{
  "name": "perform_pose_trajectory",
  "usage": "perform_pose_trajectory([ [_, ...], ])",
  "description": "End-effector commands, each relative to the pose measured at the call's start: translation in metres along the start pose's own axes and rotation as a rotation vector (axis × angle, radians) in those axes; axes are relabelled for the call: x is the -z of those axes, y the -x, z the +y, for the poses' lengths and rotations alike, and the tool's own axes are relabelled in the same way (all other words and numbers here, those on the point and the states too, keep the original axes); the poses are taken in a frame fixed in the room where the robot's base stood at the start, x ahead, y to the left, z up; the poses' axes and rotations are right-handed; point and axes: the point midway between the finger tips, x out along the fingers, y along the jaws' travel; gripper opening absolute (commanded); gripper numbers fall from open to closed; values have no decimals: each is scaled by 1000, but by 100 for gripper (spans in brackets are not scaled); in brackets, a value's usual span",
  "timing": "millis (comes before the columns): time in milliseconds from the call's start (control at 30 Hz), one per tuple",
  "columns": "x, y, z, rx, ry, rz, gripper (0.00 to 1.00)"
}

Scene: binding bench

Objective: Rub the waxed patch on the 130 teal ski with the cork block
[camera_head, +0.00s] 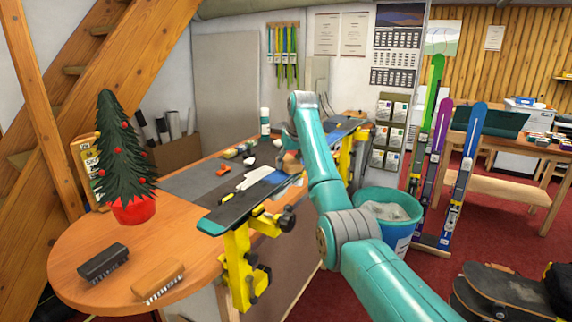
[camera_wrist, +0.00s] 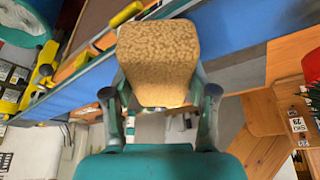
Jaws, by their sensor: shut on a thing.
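My gripper (camera_wrist: 162,92) is shut on the tan, speckled cork block (camera_wrist: 158,55), with one finger on each side in the wrist view. In the head view my gripper is mostly hidden behind my own arm, near the middle of the ski. A long dark ski (camera_head: 243,207) with a teal tip and a blue stretch lies along the bench front in yellow clamps (camera_head: 240,262). A blue band (camera_wrist: 235,30), apparently the ski, passes behind the block in the wrist view. I cannot tell whether the block touches it. The waxed patch and the number 130 cannot be made out.
The wooden bench (camera_head: 190,222) holds a small potted tree (camera_head: 124,160), a dark brush (camera_head: 103,262), a tan brush (camera_head: 158,280) and small tools behind the ski. A teal bin (camera_head: 388,205) and upright skis (camera_head: 465,150) stand at the right. Red floor is open beyond.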

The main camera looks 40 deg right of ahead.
Motion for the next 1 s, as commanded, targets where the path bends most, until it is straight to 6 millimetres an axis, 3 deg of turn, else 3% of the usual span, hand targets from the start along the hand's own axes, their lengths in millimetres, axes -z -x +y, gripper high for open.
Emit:
perform_pose_trajectory([
  [700, 17, -11, 34, 1, -2, -9, 18],
  [1000, 15, -10, 28, 1, 0, -7, 18],
])
